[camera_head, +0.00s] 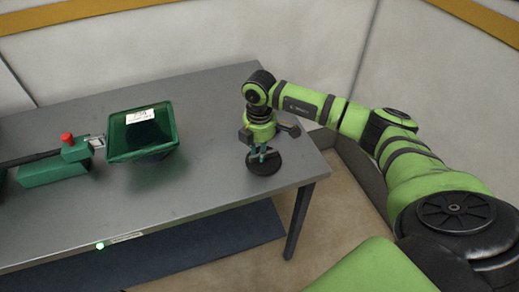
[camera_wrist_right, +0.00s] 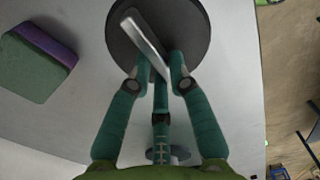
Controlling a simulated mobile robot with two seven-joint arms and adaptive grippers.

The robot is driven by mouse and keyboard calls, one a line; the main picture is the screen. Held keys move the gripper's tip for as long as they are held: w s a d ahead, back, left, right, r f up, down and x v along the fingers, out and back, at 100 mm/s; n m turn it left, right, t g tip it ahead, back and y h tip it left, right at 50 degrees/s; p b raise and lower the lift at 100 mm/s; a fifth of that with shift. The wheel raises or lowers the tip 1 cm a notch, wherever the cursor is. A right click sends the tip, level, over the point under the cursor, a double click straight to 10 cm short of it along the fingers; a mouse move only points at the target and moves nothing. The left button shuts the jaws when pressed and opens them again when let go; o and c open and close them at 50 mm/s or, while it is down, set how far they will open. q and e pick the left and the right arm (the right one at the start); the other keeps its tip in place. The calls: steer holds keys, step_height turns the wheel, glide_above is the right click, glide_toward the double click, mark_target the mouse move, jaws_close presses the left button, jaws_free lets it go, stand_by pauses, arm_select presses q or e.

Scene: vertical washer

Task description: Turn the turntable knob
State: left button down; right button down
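The turntable knob is a dark round disc (camera_head: 265,168) lying flat near the right end of the grey table. In the right wrist view the disc (camera_wrist_right: 198,35) carries a slanted silver bar (camera_wrist_right: 145,40). My right gripper (camera_head: 262,154) points down over the disc. In the wrist view its teal fingertips (camera_wrist_right: 161,68) are drawn close together at the lower end of the bar, which lies between them. Whether they press on the bar cannot be told. My left gripper is in neither view.
A dark green open container (camera_head: 172,150) stands left on the table (camera_head: 215,195), beside a green fixture with a red button (camera_head: 67,139). A green and purple block (camera_wrist_right: 38,62) shows in the wrist view. The table's right edge is close to the disc. Walls stand behind.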

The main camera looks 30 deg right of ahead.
steer(key=n+b, duration=0.1)
steer(key=n, duration=0.1)
steer(key=n+b, duration=0.1)
steer(key=n, duration=0.1)
steer(key=n+b, duration=0.1)
steer(key=shift+s+a+f+n, duration=0.1)
steer(key=shift+s+n, duration=0.15)
steer(key=shift+n, duration=0.15)
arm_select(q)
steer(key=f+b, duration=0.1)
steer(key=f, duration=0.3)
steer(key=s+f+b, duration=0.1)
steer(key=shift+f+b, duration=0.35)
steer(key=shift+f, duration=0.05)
arm_select(e)
steer(key=n, duration=0.4)
steer(key=shift+s+n, duration=0.25)
steer(key=shift+n, duration=0.15)
steer(key=c, duration=1.1)
jaws_free()
steer(key=shift+c, duration=0.2)
steer(key=shift+r, duration=0.2)
step_height(320, 180, up, 12)
